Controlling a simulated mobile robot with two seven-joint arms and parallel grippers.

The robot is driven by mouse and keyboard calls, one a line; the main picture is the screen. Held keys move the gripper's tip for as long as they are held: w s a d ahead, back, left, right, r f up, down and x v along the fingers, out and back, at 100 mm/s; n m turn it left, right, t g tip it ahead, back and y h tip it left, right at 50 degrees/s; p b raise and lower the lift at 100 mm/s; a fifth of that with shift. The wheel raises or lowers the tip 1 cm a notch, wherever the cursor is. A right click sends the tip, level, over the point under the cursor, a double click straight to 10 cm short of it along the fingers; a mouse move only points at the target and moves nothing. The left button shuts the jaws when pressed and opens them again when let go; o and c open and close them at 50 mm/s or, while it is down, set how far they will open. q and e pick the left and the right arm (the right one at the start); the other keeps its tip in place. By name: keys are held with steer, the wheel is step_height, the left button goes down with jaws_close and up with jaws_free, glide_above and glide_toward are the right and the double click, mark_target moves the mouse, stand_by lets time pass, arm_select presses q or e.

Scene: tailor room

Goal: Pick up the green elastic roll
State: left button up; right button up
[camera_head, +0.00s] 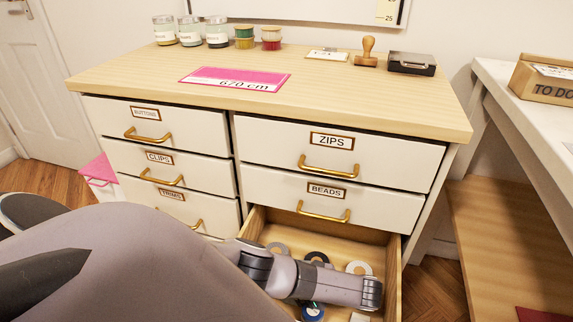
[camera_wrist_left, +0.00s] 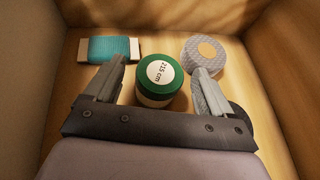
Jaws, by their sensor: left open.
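The green elastic roll (camera_wrist_left: 152,98) stands in the open drawer, with a round white label reading 215 cm on top. It shows in the left wrist view. I cannot pick it out in the head view, where my arm covers part of the drawer. My left gripper (camera_wrist_left: 157,70) is open, with one finger on each side of the roll. I see a small gap at the left finger; whether the right finger touches is unclear. My right gripper is in neither view.
A teal elastic piece (camera_wrist_left: 109,49) and a grey roll (camera_wrist_left: 203,53) lie beyond the fingers. A dark roll (camera_wrist_left: 240,117) is partly behind the right finger. Drawer walls (camera_head: 391,285) stand close around. Above are the closed BEADS drawer (camera_head: 281,190) and wooden top (camera_head: 330,88).

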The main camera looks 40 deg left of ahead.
arm_select(q)
steer(key=c, duration=1.1)
steer(key=shift+c, duration=0.2)
steer(key=shift+r, duration=0.15)
